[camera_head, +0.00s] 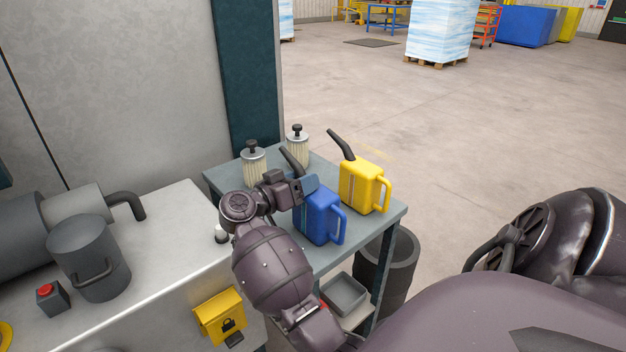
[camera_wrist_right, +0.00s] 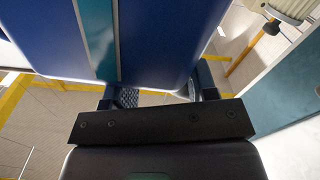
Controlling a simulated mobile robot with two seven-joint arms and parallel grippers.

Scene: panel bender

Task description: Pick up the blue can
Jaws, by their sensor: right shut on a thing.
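The blue can (camera_head: 322,218) is upright over the front part of the grey cart top (camera_head: 358,240), with its handle to the right and its dark spout to the upper left. I cannot tell whether its base touches the cart. My right gripper (camera_head: 302,188) is at the can's upper left side and shut on it. In the right wrist view the blue can (camera_wrist_right: 160,35) fills the upper middle, with a fingertip of the right gripper (camera_wrist_right: 158,93) on each side. The gripper hides part of the can's top. My left gripper is not in view.
A yellow can (camera_head: 360,186) stands close to the right of the blue one. Two filter-like cylinders (camera_head: 253,168) (camera_head: 297,148) stand behind. A grey bin (camera_head: 400,262) is beside the cart. A machine bench (camera_head: 170,235) is at left. Open floor (camera_head: 480,130) lies beyond.

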